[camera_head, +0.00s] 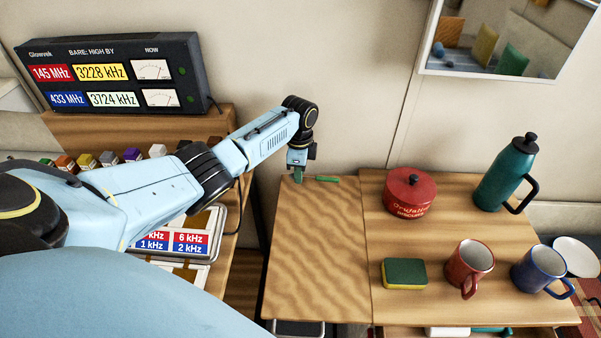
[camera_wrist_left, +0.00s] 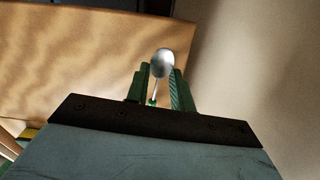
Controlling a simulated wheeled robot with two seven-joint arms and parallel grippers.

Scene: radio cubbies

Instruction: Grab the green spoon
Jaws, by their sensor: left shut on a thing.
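The green spoon (camera_head: 327,179) shows in the camera_head view as a short green handle sticking out to the right of my left gripper (camera_head: 298,177), near the far edge of the wooden table. In the left wrist view the spoon's silver bowl (camera_wrist_left: 163,60) sits beyond the two green fingertips of my left gripper (camera_wrist_left: 161,82), with a thin neck and a bit of green between them. My left gripper is shut on the spoon. I cannot tell whether the spoon touches the tabletop. My right gripper is not in view.
The wooden tabletop (camera_head: 315,250) in front of the gripper is bare. To the right stand a red tin (camera_head: 409,193), a green bottle (camera_head: 505,175), a sponge (camera_head: 404,273), a red mug (camera_head: 466,268) and a blue mug (camera_head: 538,270). A radio (camera_head: 112,75) stands at left.

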